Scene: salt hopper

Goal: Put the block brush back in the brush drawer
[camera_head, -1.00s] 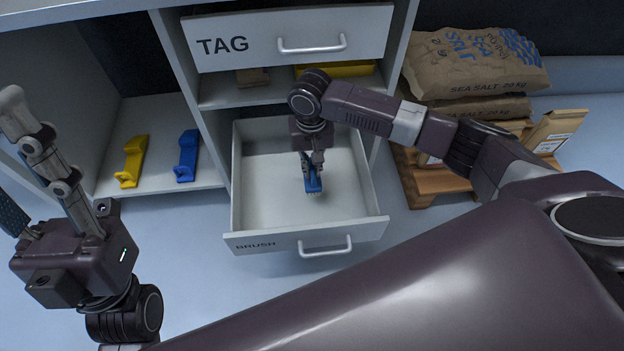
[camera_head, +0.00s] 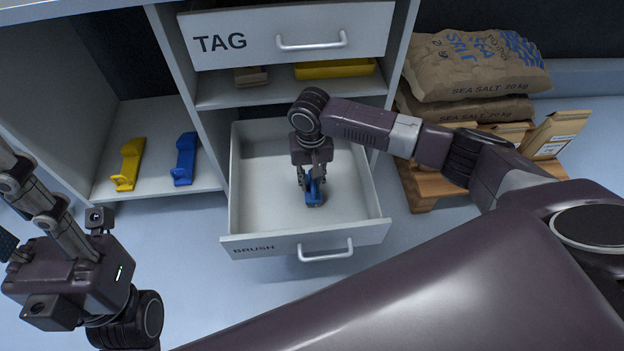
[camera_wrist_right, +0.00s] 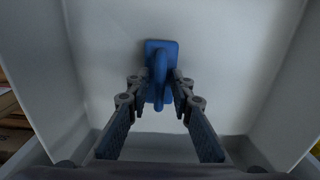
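The block brush (camera_head: 314,194), blue with a raised handle, is inside the open brush drawer (camera_head: 262,242) and seems to rest on its floor. My right gripper (camera_head: 311,182) reaches down into the drawer over the brush. In the right wrist view the brush (camera_wrist_right: 160,60) lies between the two fingertips (camera_wrist_right: 161,88). The fingers stand apart on either side of the handle, with narrow gaps. My left gripper (camera_head: 28,190) is at the left edge, away from the drawer; its fingertips are cut off.
The tag drawer (camera_head: 360,30) is above, over a shelf with a yellow item (camera_head: 335,69). A yellow tool (camera_head: 129,163) and a blue tool (camera_head: 185,158) lie in the left compartment. Salt sacks (camera_head: 475,65) on a wooden pallet (camera_head: 425,188) stand right.

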